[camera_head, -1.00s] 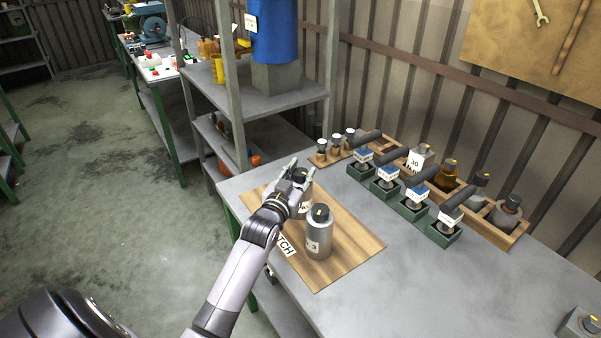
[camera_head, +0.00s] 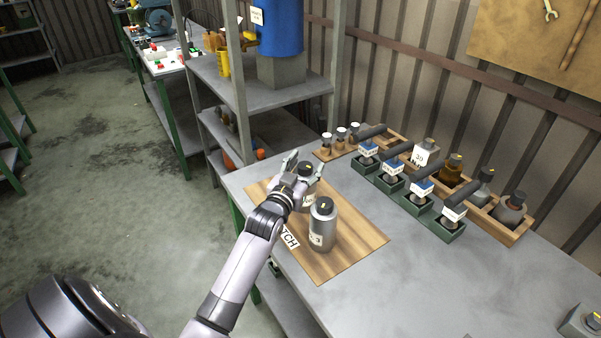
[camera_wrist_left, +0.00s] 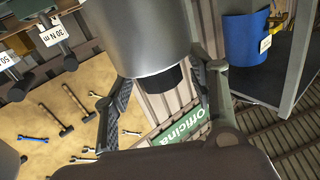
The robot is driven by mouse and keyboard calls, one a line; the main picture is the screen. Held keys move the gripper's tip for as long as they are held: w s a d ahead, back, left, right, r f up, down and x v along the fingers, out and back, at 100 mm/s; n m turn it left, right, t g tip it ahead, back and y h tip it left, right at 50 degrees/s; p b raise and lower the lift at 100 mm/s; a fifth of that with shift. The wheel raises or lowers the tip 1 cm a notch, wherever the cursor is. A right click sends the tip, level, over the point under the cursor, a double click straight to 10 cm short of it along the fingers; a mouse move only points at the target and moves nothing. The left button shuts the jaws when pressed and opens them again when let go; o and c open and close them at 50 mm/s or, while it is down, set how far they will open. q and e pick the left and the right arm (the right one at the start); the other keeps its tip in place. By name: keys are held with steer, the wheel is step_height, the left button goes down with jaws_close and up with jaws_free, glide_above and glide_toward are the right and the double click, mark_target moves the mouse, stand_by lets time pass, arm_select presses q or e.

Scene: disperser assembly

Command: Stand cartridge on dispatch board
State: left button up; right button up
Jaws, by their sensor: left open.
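The dispatch board (camera_head: 350,244) is a wooden board lying on the grey bench, with a partly hidden white label at its left edge. Two grey cylindrical cartridges with black caps stand upright on it. The near cartridge (camera_head: 322,228) stands clear in the middle of the board. The far cartridge (camera_head: 308,200) is partly hidden behind my left gripper (camera_head: 302,163). My left gripper is open, with its fingers around the far cartridge's upper part. In the left wrist view, a cartridge body (camera_wrist_left: 150,35) and its dark cap sit between the spread fingers. I cannot tell whether they touch.
Green holders (camera_head: 392,184) with dark-handled tools stand at the back of the bench. Behind them, a wooden rack (camera_head: 507,232) holds several bottles, and a small rack (camera_head: 327,153) holds vials. A grey shelf unit (camera_head: 240,90) rises beyond the bench's left end.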

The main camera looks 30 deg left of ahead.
arm_select(q)
steer(key=s+d+b, duration=0.1)
steer(key=s+d, duration=0.1)
steer(key=s, duration=0.9)
steer(key=shift+s, duration=0.4)
steer(key=shift+d, duration=0.1)
